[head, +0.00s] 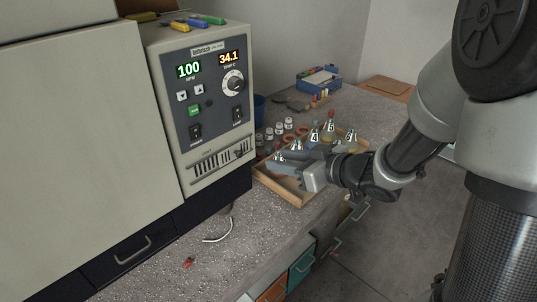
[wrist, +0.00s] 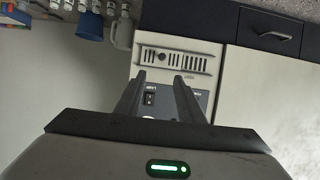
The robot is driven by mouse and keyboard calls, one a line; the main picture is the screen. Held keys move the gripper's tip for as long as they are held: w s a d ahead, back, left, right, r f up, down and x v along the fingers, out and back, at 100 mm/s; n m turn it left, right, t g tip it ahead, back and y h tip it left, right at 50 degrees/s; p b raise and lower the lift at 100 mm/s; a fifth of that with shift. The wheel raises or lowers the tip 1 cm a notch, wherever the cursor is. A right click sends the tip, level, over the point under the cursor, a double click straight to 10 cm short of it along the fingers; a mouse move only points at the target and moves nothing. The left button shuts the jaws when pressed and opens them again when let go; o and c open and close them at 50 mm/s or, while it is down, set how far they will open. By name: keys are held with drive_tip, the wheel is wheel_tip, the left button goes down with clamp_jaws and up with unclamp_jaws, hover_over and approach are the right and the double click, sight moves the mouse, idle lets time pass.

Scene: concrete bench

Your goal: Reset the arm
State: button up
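My arm reaches in from the right in the head view. My gripper (head: 290,163) hangs over the wooden tray (head: 289,193) and points left toward the front of the beige instrument (head: 208,100). In the wrist view my gripper (wrist: 158,78) has its two dark fingers apart, with nothing between them. Behind the fingers is the instrument's front (wrist: 178,60) with its vent slots and a switch, seen upside down.
The tray holds several small flasks (head: 330,130), partly hidden by my gripper. White-capped bottles (head: 279,128) and a blue box (head: 318,79) stand behind. A curved metal piece (head: 218,232) and a small red item (head: 188,262) lie on the front bench, which is otherwise clear.

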drive_tip(key=shift+v, duration=1.05)
drive_tip(key=shift+w, duration=0.1)
drive_tip(key=w+d+r+m+t+h+p, duration=0.1)
drive_tip(key=d+r+m+t+h+p, duration=0.1)
drive_tip(key=d+r+h, duration=0.3)
drive_tip(key=w+d+r+m+t+h+p, duration=0.1)
drive_tip(key=w+d+r+m+h+p, duration=0.15)
drive_tip(key=d+r, duration=0.35)
drive_tip(key=s+d+r+m+g+h+p, duration=0.1)
drive_tip(key=s+d+r+m+h+p, duration=0.25)
drive_tip(key=s+d+r, duration=0.3)
drive_tip(key=s+a+m+g+p, duration=0.1)
drive_tip(key=s+a+g, duration=0.1)
drive_tip(key=s, duration=0.7)
drive_tip(key=s+a+r+g+p, duration=0.1)
drive_tip(key=s+a+g, duration=0.1)
drive_tip(key=s, duration=0.7)
drive_tip(key=shift+s+a+r+m+g+y+p, duration=0.2)
drive_tip(key=shift+a+m+g+y+p, duration=0.15)
drive_tip(key=shift+g, duration=0.25)
drive_tip(key=shift+d, duration=0.1)
drive_tip(key=shift+c, duration=0.5)
